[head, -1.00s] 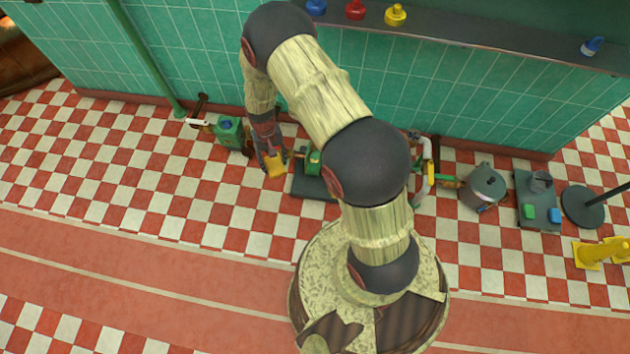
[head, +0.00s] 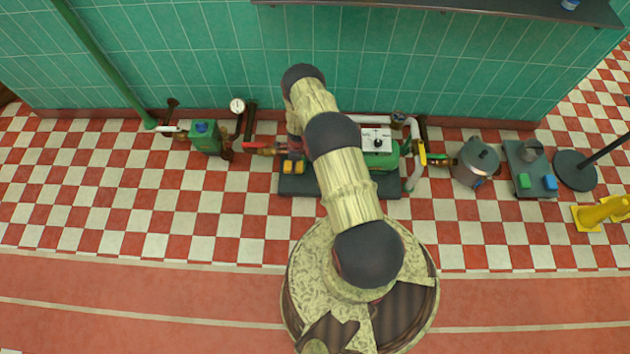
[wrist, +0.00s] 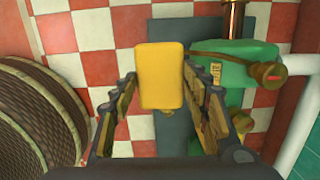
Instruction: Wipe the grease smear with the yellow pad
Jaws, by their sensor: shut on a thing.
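My gripper (wrist: 160,82) is shut on the yellow pad (wrist: 158,70), which sits between its two fingers in the wrist view. In the head view, the pad (head: 287,167) shows as two small yellow patches at the left end of a dark slab (head: 300,188). From the wrist, the pad is in front of the slab (wrist: 172,130), just left of the green machine. Whether the pad touches the slab is unclear. I cannot make out the grease smear in either view; the pad, gripper and arm hide part of the slab.
The green machine (head: 382,150) with a white gauge panel stands on the slab, partly behind my arm. A green box (head: 205,138) and pipes are to its left.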

